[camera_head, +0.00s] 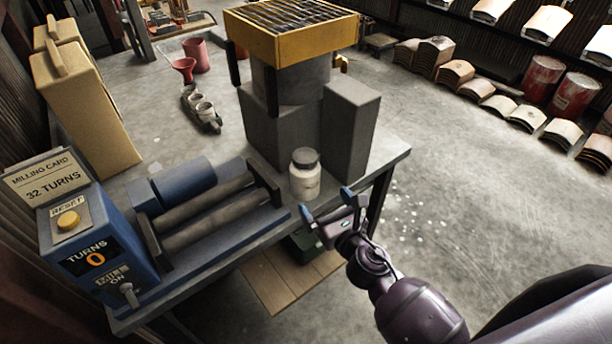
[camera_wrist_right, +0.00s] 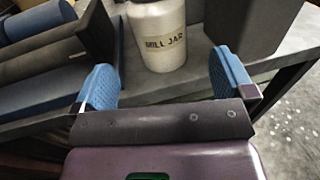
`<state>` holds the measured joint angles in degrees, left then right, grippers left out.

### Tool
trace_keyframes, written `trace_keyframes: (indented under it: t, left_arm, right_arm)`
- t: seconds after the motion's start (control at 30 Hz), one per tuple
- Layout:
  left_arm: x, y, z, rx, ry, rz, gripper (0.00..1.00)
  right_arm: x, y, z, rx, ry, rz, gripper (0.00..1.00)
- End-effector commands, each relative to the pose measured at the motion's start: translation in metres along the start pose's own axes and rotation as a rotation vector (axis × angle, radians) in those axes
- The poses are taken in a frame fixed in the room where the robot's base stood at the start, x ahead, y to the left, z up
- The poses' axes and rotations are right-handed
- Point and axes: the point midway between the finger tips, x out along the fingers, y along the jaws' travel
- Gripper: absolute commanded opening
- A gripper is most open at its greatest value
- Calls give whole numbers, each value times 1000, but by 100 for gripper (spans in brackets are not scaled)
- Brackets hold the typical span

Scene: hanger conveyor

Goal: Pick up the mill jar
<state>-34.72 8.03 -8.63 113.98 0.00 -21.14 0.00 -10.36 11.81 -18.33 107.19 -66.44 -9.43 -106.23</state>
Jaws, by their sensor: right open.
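The mill jar (camera_head: 305,176) is a white jar with a dark grey lid, standing upright on the bench. In the right wrist view the mill jar (camera_wrist_right: 158,36) carries a "MILL JAR" label and its top is cut off. My right gripper (camera_head: 328,204) is open and empty, just in front of the jar at the bench edge. In the right wrist view its blue fingertips (camera_wrist_right: 160,80) are apart, with the jar beyond and between them in the picture. The jar looks untouched. My left gripper is not in view.
The roller mill (camera_head: 205,216) with its blue counter box (camera_head: 88,240) is left of the jar. Grey blocks (camera_head: 350,125) under a yellow-framed sieve (camera_head: 290,30) stand close behind the jar. The bench front edge (camera_head: 225,262) is near.

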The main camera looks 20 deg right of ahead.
Motion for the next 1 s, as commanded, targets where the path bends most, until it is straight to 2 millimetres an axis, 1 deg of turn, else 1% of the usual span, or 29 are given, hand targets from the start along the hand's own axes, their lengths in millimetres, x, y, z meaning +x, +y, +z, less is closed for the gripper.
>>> trace_keyframes:
  t: [0.2,0.3,0.57,0.8,0.9,1.0]
  left_arm:
    - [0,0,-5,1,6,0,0]
    - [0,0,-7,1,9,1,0]
    - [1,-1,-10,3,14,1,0]
    - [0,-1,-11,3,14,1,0]
    - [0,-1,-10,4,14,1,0]
    - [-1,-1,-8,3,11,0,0]
  right_arm:
    - [31,0,2,1,-2,0,100]
    - [42,0,1,2,-1,0,100]
    - [58,0,1,4,0,-1,100]
    - [90,2,2,5,-1,0,100]
    - [99,1,1,4,0,-1,100]
    - [103,1,1,4,0,-1,100]
